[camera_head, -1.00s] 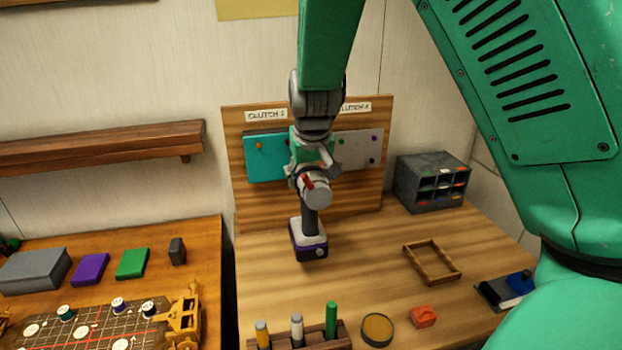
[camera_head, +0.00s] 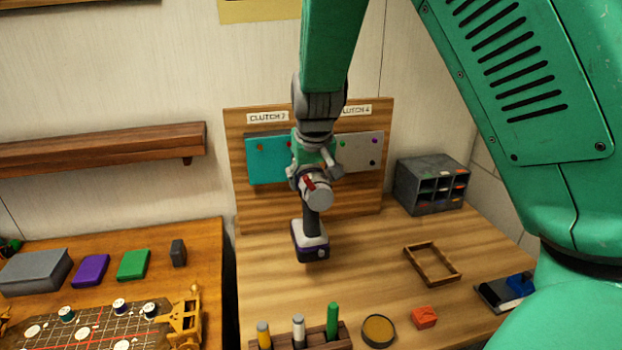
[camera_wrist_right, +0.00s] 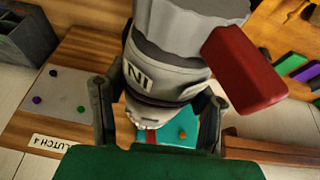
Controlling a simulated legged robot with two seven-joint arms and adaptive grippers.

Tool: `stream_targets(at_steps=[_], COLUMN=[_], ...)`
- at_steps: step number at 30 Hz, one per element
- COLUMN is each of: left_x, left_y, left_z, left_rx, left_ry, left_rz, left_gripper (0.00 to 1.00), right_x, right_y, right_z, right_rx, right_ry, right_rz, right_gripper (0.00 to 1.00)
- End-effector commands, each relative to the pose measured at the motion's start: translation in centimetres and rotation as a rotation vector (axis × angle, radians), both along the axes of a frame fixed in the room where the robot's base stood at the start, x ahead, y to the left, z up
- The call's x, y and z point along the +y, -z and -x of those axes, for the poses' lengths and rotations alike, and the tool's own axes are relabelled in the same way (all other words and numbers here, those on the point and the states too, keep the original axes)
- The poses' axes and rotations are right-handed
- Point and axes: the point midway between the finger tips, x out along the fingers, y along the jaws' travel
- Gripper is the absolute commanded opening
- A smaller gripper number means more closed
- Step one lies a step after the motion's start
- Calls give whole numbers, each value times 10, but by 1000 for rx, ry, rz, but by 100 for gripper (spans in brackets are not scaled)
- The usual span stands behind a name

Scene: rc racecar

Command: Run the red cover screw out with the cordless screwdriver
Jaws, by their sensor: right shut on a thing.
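My right gripper (camera_head: 315,165) is shut on the cordless screwdriver (camera_head: 311,225), a grey and white tool with a purple-banded base hanging down and a red part on its body. The right wrist view shows the screwdriver (camera_wrist_right: 170,60) between both fingers of the gripper (camera_wrist_right: 157,112). The tool is in front of the upright wooden board, by the right part of the teal cover (camera_head: 266,165). A small red screw head (camera_head: 289,144) shows beside the gripper. An orange-looking screw (camera_wrist_right: 183,134) is on the teal cover. The tool's tip and any contact are hidden. My left gripper is not in view.
A grey panel (camera_head: 362,150) with small coloured screws is on the board's right. On the table are a grey drawer unit (camera_head: 432,205), an empty wooden frame (camera_head: 409,262), a round tin (camera_head: 378,331), a red block (camera_head: 423,317) and a pen rack (camera_head: 338,340). The table's middle is clear.

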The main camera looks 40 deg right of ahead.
Motion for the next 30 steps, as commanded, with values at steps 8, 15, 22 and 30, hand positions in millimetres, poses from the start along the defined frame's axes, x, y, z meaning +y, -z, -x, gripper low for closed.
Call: stream_targets(at_steps=[8,15,22,30], left_x=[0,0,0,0], left_y=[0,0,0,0], left_z=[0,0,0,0], left_rx=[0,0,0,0], left_ry=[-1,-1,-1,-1], left_rz=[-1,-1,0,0], left_gripper=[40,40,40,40], right_x=[-7,-16,-14,-8], right_y=[-2,1,0,-2], right_z=[-2,-2,-2,-1], right_rx=[-9,-9,-9,-8], right_ry=[-7,-5,-5,-8], right_rz=[3,-2,1,5], right_gripper=[0,0,0,0])
